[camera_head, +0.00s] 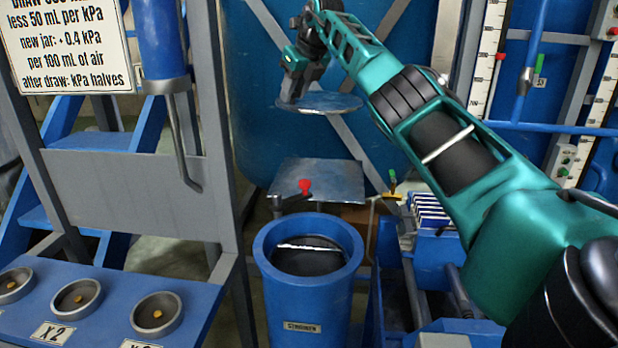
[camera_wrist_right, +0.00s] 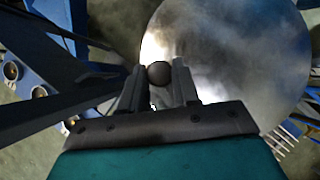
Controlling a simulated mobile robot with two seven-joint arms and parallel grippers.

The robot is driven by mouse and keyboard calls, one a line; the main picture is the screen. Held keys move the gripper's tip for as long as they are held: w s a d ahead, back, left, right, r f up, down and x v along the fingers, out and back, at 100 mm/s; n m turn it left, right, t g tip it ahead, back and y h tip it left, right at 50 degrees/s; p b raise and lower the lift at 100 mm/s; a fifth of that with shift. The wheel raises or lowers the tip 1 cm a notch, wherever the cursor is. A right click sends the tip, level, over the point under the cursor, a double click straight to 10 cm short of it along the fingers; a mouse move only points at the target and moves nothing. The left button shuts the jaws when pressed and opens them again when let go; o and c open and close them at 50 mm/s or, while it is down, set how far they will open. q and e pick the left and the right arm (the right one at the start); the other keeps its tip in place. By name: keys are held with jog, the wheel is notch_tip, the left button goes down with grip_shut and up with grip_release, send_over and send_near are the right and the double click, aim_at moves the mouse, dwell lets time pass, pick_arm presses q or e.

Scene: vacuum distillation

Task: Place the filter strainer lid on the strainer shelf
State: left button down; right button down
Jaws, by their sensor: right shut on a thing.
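The filter strainer lid (camera_head: 330,103) is a round grey metal disc. My right gripper (camera_head: 291,97) is shut on its dark round knob (camera_wrist_right: 158,72) and holds the lid roughly level in the air. In the wrist view the lid (camera_wrist_right: 235,55) spreads out beyond the fingers. The strainer shelf (camera_head: 330,178) appears to be the flat grey metal plate, bare on top, below the lid in the head view. The blue strainer (camera_head: 308,300) stands open in front of it. My left gripper is not in view.
A red-knobbed valve (camera_head: 304,187) stands at the shelf's front edge. A grey and blue frame (camera_head: 130,195) rises at left, with a blue panel of round sockets (camera_head: 76,299). A blue rack of white plates (camera_head: 432,212) is at right. A blue tank (camera_head: 260,120) stands behind.

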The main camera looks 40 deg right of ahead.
jog(key=f+b, duration=0.4)
jog(key=f, duration=1.6)
jog(key=shift+d+b, duration=0.2)
jog(key=shift+b, duration=0.1)
jog(key=c, duration=0.8)
grip_release()
jog(key=shift+s, duration=0.1)
jog(key=v, duration=1.2)
jog(key=shift+a+p, duration=0.1)
jog(key=shift+p, duration=0.25)
